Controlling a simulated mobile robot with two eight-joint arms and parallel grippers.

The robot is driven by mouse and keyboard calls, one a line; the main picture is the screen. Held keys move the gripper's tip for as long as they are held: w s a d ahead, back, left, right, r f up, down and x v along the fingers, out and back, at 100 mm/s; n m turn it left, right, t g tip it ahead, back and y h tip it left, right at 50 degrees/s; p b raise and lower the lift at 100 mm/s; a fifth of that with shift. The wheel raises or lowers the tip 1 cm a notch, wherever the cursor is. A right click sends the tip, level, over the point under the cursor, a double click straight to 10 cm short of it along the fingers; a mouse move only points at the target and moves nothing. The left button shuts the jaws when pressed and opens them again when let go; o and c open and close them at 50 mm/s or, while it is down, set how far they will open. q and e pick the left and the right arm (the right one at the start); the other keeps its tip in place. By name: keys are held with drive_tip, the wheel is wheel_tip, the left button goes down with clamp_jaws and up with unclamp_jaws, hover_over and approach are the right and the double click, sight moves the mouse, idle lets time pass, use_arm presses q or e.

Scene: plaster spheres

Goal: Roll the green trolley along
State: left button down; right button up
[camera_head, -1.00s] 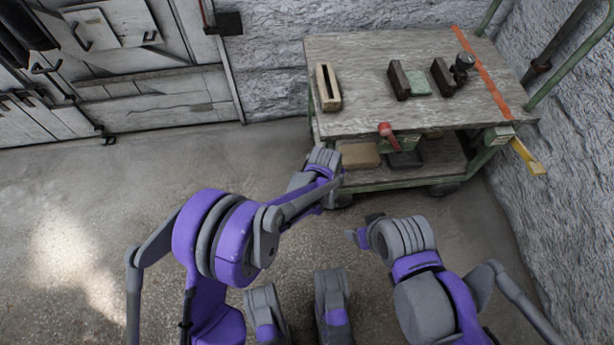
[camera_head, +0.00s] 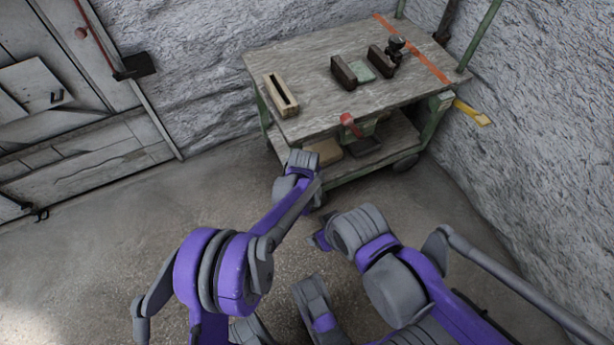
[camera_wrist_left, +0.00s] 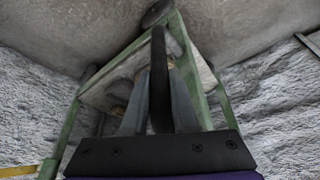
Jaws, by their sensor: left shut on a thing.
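The green trolley (camera_head: 330,68) stands near the corner, with a worn wooden top, a lower shelf and green posts. In the left wrist view its green frame (camera_wrist_left: 195,75) surrounds the fingers. My left gripper (camera_wrist_left: 158,100) is shut on a dark bar-like part of the trolley. In the head view, my left wrist hides the fingers and the grip at the trolley's near left end. My right arm is folded in front of the trolley, apart from it; the end near its gripper (camera_head: 318,240) is small and its jaws cannot be made out.
A yellow handle (camera_head: 472,113) sticks out at right. Rough walls stand behind and right. Wooden doors (camera_head: 75,150) stand left. Floor at left is clear.

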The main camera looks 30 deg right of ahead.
use_arm(q)
drive_tip(key=c, duration=0.7)
unclamp_jaws()
drive_tip(key=shift+d, duration=0.35)
drive_tip(key=shift+a, duration=0.1)
drive_tip(key=p+v, duration=0.2)
drive_tip(key=v, duration=0.8)
drive_tip(key=shift+s+a+r+p, duration=0.1)
drive_tip(key=shift+s+r+p, duration=0.1)
drive_tip(key=shift+r+p, duration=0.2)
